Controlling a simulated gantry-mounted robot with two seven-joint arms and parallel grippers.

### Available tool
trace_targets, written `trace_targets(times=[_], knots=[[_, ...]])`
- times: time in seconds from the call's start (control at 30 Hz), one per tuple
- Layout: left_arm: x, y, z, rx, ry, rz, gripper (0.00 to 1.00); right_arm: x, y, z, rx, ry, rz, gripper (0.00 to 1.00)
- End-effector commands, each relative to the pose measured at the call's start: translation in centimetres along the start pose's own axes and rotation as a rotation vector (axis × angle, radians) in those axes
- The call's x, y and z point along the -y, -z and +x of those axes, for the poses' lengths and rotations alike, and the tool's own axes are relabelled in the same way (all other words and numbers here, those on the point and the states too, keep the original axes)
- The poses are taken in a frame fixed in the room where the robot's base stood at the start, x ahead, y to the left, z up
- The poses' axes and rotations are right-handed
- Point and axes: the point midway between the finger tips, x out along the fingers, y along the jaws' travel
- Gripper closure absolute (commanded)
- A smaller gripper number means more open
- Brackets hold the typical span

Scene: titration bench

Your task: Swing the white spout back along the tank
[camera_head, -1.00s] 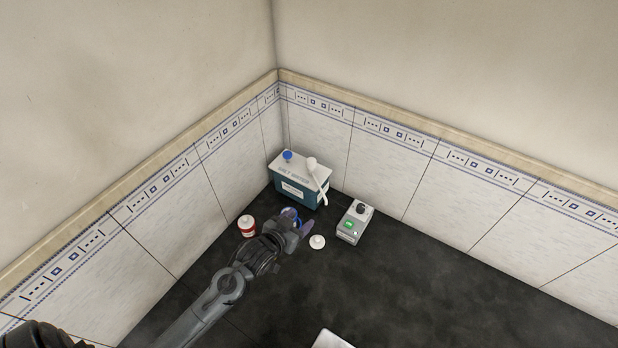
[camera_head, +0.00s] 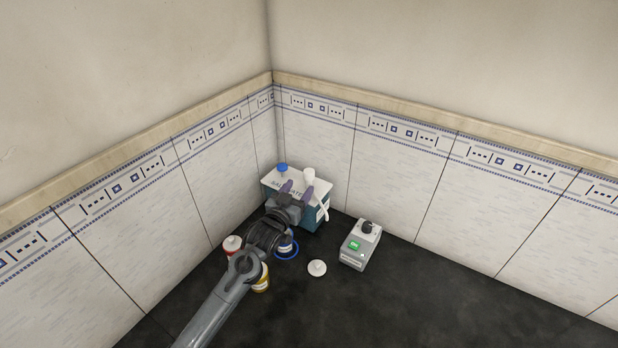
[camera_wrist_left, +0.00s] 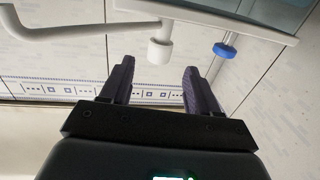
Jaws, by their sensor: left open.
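The teal tank (camera_head: 312,217) with a white lid stands in the corner. The white spout (camera_head: 325,208) runs from a white upright knob (camera_head: 308,176) on the lid and hangs over the right part of the tank's front. My left gripper (camera_head: 296,189) is open over the front of the tank, its purple fingers near the knob. In the left wrist view the knob (camera_wrist_left: 160,49) sits just beyond and between the open fingers (camera_wrist_left: 158,76), with the spout (camera_wrist_left: 80,30) reaching left. Contact cannot be told. My right gripper is not in view.
A blue cap (camera_head: 282,168) stands on the lid's left side. A grey box with a green button (camera_head: 354,246) is to the right. A white round piece (camera_head: 317,268) lies in front. Red (camera_head: 232,244) and yellow (camera_head: 262,282) jars stand beside my arm. The right bench is clear.

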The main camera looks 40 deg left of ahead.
Motion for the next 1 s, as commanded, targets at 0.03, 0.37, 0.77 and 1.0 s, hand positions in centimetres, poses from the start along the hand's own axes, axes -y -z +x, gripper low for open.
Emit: trace_targets(times=[0.03, 0.37, 0.77, 1.0], knots=[[0.0, 0.1, 0.9, -0.001, 0.000, 0.000, 0.39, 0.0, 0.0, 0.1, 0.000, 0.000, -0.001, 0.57], [0.0, 0.0, 5.9, 0.000, 0.001, 0.000, 0.39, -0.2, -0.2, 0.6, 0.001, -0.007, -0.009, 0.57], [0.0, -0.1, 8.0, 0.001, -0.001, 0.001, 0.39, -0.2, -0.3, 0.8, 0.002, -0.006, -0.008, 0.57], [0.0, -0.1, 8.0, 0.001, -0.001, 0.001, 0.42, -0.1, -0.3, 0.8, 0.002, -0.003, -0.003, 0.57]])
